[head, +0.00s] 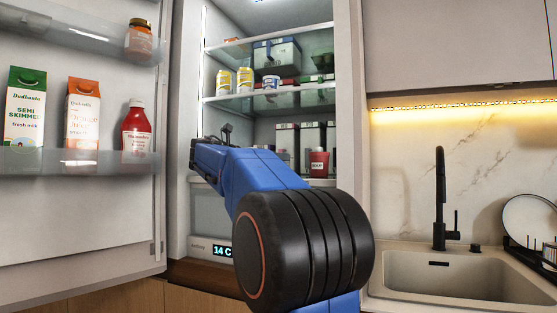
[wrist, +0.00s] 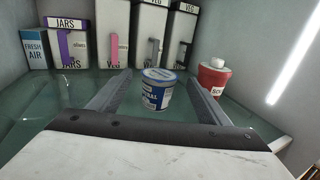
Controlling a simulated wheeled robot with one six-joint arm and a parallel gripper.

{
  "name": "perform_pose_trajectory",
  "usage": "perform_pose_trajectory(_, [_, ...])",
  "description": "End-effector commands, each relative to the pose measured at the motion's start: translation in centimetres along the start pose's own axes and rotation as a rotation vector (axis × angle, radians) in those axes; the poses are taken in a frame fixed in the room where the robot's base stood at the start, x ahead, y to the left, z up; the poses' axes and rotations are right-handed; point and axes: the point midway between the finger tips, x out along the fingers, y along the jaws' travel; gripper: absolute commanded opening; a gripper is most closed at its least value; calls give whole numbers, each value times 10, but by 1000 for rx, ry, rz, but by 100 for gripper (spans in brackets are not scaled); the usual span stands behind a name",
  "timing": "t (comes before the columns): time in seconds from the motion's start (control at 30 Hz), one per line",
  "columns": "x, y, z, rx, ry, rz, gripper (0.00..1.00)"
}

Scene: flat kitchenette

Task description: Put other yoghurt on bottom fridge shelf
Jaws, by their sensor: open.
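A small blue-and-white yoghurt pot (wrist: 157,91) stands upright on the bottom glass shelf (wrist: 50,105) in the wrist view. My gripper (wrist: 159,77) is open, with one finger on each side of the pot and gaps visible between pot and fingers. In the head view my blue arm reaches into the fridge at the bottom shelf's height and hides the pot. Another small blue-and-white pot (head: 271,82) stands on the shelf above, beside two yellow cans.
A red bottle (wrist: 213,77) stands just right of my right finger. Boxes labelled VEG (wrist: 148,32) and JARS (wrist: 66,44) line the back. Bare shelf lies to the left. The open fridge door (head: 80,220) holds cartons and bottles. A sink (head: 460,275) is at right.

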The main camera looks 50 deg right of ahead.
Motion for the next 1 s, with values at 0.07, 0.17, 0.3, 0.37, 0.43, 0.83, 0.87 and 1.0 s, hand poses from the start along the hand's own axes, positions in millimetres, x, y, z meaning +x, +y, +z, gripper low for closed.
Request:
perform_pose_trajectory(0.07, [-15, 1, 0, 0, 0, 3, 71])
perform_pose_trajectory(0.17, [-31, 1, 0, -1, 0, 3, 71])
perform_pose_trajectory(0.3, [-51, 1, 0, -1, -1, 3, 71])
perform_pose_trajectory(0.37, [-57, 1, 0, -1, -1, 2, 71])
perform_pose_trajectory(0.43, [-63, 1, 0, -1, -1, 2, 71])
perform_pose_trajectory(0.83, [-72, 0, 0, -1, 0, -1, 71])
perform_pose_trajectory(0.87, [-72, 0, 0, -1, 0, -1, 71])
perform_pose_trajectory(1.0, [-72, 0, 0, -1, 0, 0, 71])
